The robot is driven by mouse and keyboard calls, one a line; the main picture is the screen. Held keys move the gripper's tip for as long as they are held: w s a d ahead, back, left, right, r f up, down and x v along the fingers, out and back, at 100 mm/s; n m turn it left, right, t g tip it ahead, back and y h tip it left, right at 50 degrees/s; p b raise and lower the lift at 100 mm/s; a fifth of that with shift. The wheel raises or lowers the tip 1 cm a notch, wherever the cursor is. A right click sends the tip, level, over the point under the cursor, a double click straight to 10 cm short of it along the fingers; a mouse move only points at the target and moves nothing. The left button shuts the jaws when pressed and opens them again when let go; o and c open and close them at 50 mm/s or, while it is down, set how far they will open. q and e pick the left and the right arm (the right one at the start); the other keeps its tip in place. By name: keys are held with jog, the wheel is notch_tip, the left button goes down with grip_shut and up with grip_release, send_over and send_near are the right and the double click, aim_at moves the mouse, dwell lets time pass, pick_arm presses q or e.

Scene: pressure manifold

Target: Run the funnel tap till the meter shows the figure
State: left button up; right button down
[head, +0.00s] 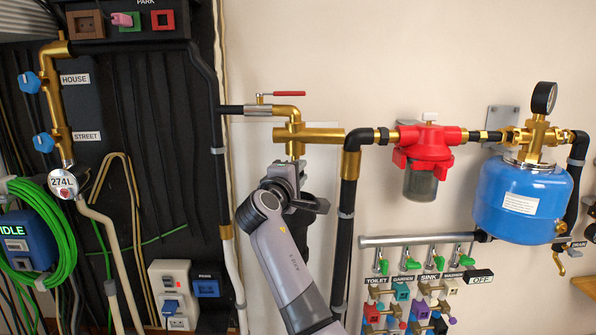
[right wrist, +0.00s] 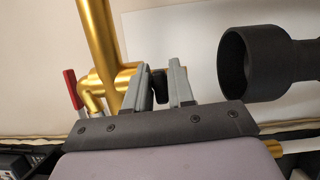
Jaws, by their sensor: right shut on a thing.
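The round meter (head: 63,184) at the left reads 274L. My right gripper (head: 292,172) is just below the brass tee (head: 308,134) in the middle of the head view. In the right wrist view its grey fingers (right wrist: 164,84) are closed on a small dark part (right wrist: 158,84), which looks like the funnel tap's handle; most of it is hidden. A black funnel-like cup (right wrist: 264,64) is beside the fingers, apart from them. The red lever (right wrist: 72,89) is on the brass pipe beyond; it also shows in the head view (head: 288,94). My left gripper is out of view.
Blue valves (head: 29,82) marked HOUSE and STREET are at the upper left. A red filter (head: 424,150) and a blue tank (head: 524,198) with a gauge (head: 543,98) are at the right. Green-handled taps (head: 409,264) line the lower right.

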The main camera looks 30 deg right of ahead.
jog(key=shift+f+m, duration=0.1)
jog(key=shift+m, duration=0.3)
jog(key=c, duration=1.1)
grip_release()
jog(key=shift+c, duration=0.2)
jog(key=shift+s+a, duration=0.1)
jog(key=shift+a, duration=0.05)
jog(key=v, duration=0.7)
